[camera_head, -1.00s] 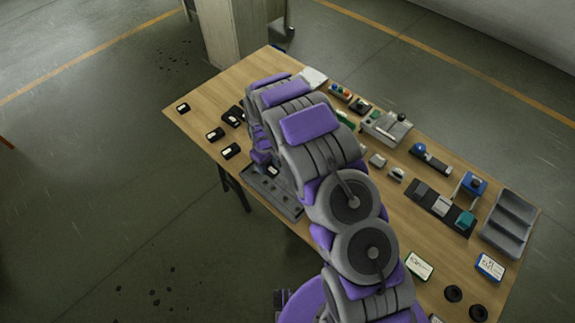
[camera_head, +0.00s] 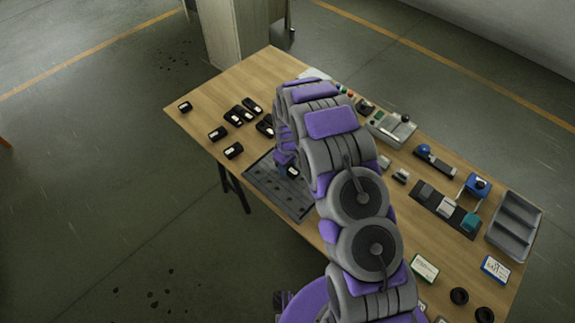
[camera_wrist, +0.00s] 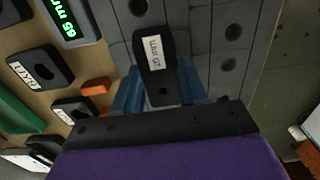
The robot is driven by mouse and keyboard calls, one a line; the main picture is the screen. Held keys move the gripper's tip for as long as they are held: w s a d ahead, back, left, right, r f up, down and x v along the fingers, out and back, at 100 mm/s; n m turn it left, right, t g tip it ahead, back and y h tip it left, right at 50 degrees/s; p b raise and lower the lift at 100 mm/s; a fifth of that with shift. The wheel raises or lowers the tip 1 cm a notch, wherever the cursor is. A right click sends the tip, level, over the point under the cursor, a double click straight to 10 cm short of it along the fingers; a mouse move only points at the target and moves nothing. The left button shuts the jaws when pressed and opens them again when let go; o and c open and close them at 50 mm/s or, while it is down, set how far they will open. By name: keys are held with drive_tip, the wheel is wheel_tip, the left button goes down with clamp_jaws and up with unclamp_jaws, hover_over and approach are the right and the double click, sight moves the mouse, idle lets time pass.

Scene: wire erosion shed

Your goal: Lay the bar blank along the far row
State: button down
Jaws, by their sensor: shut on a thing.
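The bar blank appears to be the dark block with a white label (camera_wrist: 157,62) in the wrist view. My gripper (camera_wrist: 158,88) is shut on it, with one blue finger on each side. The block is over a grey plate with holes (camera_wrist: 200,35); I cannot tell whether it touches the plate. In the head view the block (camera_head: 292,172) shows small below my arm, over the right part of the same grey plate (camera_head: 270,190). My arm hides most of the gripper there. Which row of the plate is the far one is not marked.
Several black labelled blocks (camera_head: 233,150) lie on the wooden table (camera_head: 235,85) left of my arm. A green-lit display (camera_wrist: 68,22) and an orange piece (camera_wrist: 96,86) show beside the plate. A grey compartment tray (camera_head: 513,228) and switches stand at right.

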sight(290, 167)
drive_tip(key=shift+d+f, duration=0.15)
drive_tip(key=shift+d, duration=1)
drive_tip(key=c, duration=1.1)
unclamp_jaws()
drive_tip(key=o, duration=0.5)
drive_tip(key=shift+a+f, duration=0.15)
drive_tip(key=shift+a, duration=0.75)
drive_tip(key=shift+d, duration=0.65)
drive_tip(key=r, duration=0.4)
drive_tip(key=a+r+p, duration=0.1)
drive_tip(key=r, duration=0.1)
drive_tip(key=shift+r, duration=0.3)
wheel_tip(290, 167, up, 6)
drive_tip(key=shift+d+r+p, duration=0.2)
drive_tip(key=shift+d+p, duration=0.1)
drive_tip(key=shift+p, duration=0.05)
